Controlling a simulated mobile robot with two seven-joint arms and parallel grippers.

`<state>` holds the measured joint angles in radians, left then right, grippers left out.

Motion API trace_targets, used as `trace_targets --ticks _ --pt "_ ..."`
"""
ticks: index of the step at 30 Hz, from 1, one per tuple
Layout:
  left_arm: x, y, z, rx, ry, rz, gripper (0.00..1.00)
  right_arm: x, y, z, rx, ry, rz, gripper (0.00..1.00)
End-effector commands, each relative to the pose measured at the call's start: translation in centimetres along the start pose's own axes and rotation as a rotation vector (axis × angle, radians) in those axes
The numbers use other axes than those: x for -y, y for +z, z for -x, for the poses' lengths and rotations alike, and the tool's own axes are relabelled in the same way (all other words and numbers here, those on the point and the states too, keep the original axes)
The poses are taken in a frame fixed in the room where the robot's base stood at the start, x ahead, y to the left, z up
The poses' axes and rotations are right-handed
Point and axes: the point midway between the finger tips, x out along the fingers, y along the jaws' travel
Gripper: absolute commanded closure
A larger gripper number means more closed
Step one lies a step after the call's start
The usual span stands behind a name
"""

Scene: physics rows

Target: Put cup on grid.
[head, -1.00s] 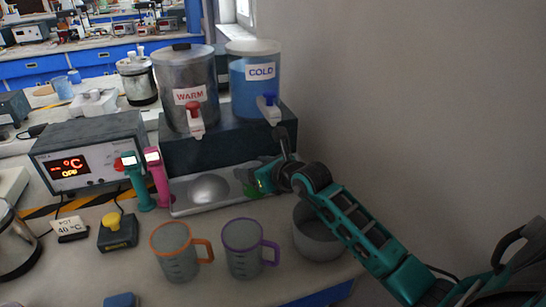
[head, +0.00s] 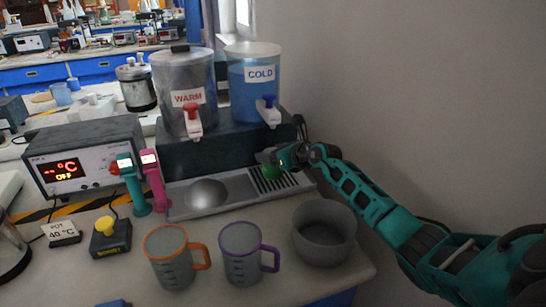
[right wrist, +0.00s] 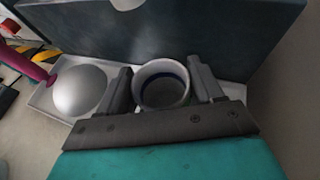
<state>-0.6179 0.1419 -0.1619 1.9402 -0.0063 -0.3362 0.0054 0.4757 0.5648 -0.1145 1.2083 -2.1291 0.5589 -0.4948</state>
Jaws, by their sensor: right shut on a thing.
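The grid (head: 290,182) is a dark slatted area on the right part of the metal tray below the dispensers. My right gripper (head: 272,160) is at its back edge in the head view. In the right wrist view my right gripper (right wrist: 163,92) is shut around a round, open cup (right wrist: 162,68) with a pale rim and a dark blue band inside. A green patch (head: 271,172) shows below the fingers in the head view, where the cup is mostly hidden. I cannot tell whether the cup touches the grid. My left gripper is not in view.
An orange-handled mug (head: 170,262), a purple-handled mug (head: 240,258) and a grey bowl (head: 324,240) stand in front. A metal dome (head: 206,194) is left of the grid. The WARM (head: 188,75) and COLD (head: 258,75) dispensers stand behind, with the wall to the right.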

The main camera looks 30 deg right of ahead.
Motion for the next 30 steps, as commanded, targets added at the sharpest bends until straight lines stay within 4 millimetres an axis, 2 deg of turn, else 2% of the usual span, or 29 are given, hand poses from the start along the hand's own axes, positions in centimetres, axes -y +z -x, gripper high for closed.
trace_targets --ticks 11,12,18,20,30 --pt "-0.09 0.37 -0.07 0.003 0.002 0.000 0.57 -0.02 -0.53 -0.20 0.000 0.000 0.000 0.69" --pt "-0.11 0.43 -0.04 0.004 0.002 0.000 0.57 -0.02 -0.58 -0.21 -0.001 0.000 0.000 0.33" --pt "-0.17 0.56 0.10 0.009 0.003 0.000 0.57 -0.03 -0.50 -0.17 -0.001 0.000 0.000 0.14" --pt "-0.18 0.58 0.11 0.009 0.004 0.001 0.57 -0.03 -0.50 -0.17 -0.001 0.000 0.000 0.09" --pt "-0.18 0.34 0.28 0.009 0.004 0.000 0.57 0.03 -0.06 0.03 0.000 0.000 0.000 0.09"
